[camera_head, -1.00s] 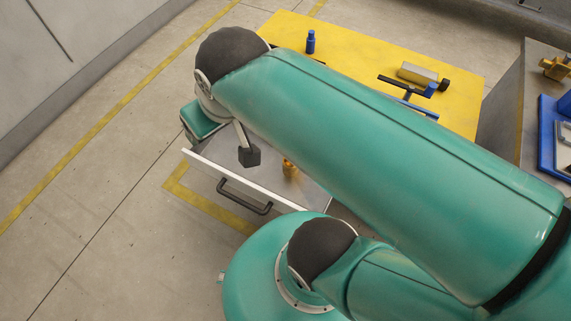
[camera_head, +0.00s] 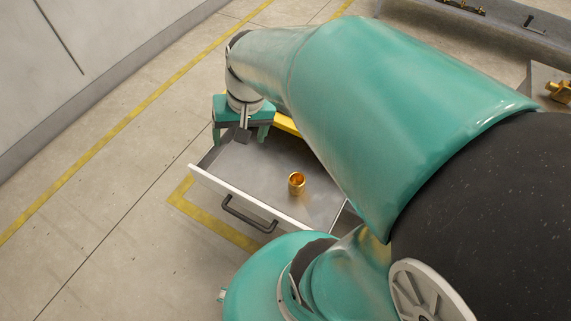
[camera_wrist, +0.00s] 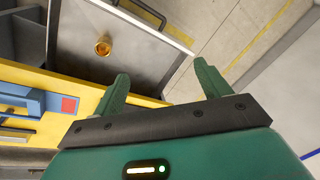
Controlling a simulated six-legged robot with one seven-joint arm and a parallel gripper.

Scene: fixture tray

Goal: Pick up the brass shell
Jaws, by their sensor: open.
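The brass shell (camera_head: 296,183) is a small, hollow golden cylinder. It stands upright on the grey floor of the open drawer (camera_head: 255,166), right of the drawer's middle in the head view. In the wrist view the shell (camera_wrist: 103,48) is seen from above, up and left of my fingers. My gripper (camera_wrist: 160,84) is open, with its two green fingers wide apart and nothing between them. In the head view my gripper (camera_head: 242,137) is over the drawer's far left end, apart from the shell.
The drawer has a white front panel (camera_head: 228,193) with a black handle (camera_head: 248,214). A yellow worktop (camera_wrist: 60,83) with a blue fixture (camera_wrist: 25,100) lies beside the drawer in the wrist view. My arm hides most of the worktop in the head view. Open floor lies at left.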

